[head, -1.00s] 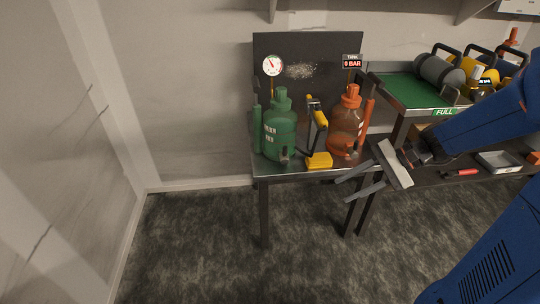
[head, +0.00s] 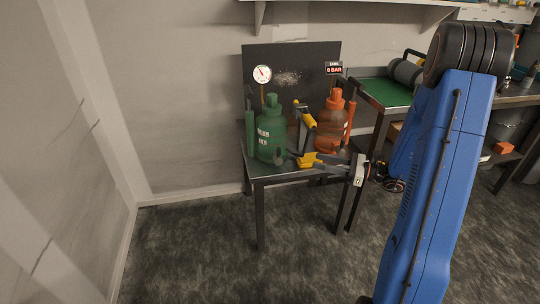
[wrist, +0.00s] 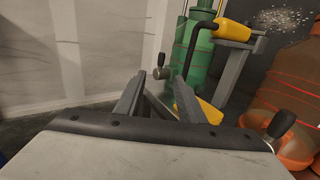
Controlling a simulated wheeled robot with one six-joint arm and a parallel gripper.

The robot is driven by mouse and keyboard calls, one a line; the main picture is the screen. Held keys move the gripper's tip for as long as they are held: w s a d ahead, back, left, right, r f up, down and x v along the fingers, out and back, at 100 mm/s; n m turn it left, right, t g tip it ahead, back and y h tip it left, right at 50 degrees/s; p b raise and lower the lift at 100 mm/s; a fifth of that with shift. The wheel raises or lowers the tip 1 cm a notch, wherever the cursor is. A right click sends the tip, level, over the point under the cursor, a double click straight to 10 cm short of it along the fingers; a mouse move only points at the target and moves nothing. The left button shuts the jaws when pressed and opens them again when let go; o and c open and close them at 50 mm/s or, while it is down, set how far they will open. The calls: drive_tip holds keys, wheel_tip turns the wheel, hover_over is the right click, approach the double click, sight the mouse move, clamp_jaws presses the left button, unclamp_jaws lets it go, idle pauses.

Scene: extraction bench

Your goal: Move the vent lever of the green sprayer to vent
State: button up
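The green sprayer (head: 270,132) stands on the left of the small metal table; it also shows in the wrist view (wrist: 200,58). Its vent lever (wrist: 161,68), a small grey part with a dark knob, is low on the sprayer's front and sticks up. In the head view the lever is small and hard to make out. My gripper (wrist: 159,83) is open and empty, its fingers pointing toward the lever, which appears just beyond the gap between the tips. In the head view my gripper (head: 318,160) comes in from the right, low over the table front.
An orange sprayer (head: 331,128) with its own dark-knobbed lever (wrist: 280,125) stands close on the right. A yellow block (wrist: 211,112) and a pump with a yellow handle (wrist: 234,29) are near my fingers. A round gauge (head: 262,74) and a 0 BAR display (head: 334,68) are behind.

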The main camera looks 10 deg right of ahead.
sight(278, 157)
drive_tip(key=x, duration=1.7)
drive_tip(key=shift+w+a, duration=0.1)
drive_tip(key=shift+w, duration=0.15)
clamp_jaws()
